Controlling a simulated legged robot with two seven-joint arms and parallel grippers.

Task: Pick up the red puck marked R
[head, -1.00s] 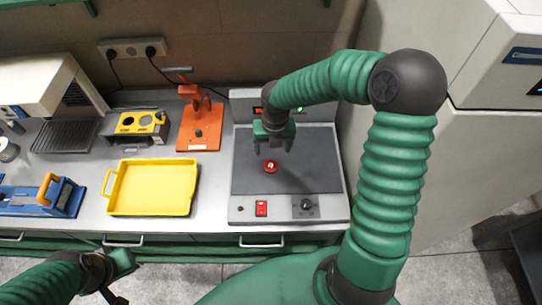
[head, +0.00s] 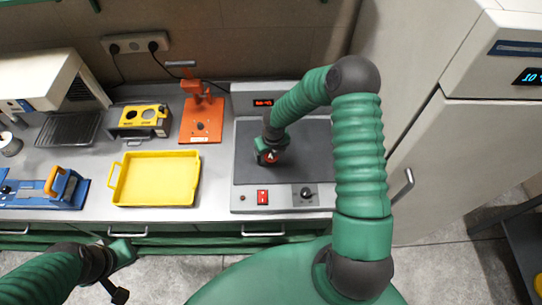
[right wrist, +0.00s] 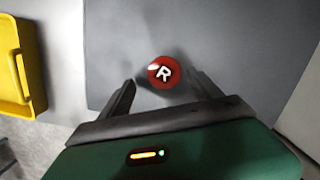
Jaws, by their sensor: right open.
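The red puck with a white R (right wrist: 163,72) lies on the dark grey plate of the press-like bench unit (right wrist: 120,40). In the head view the puck (head: 271,157) shows just at my right gripper (head: 268,151), which partly covers it. In the right wrist view my right gripper (right wrist: 165,88) is open and empty, with the puck centred just beyond its two fingertips. Whether the fingers reach down beside it, I cannot tell. My left gripper (head: 119,272) is at the lower left, away from the puck; its jaws are unclear.
A yellow tray (head: 117,178) stands left of the unit and also shows in the right wrist view (right wrist: 37,75). An orange stand (head: 203,122), a yellow fixture (head: 140,118) and a blue fixture (head: 40,190) sit on the bench. A pale cabinet (head: 440,150) stands at the right.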

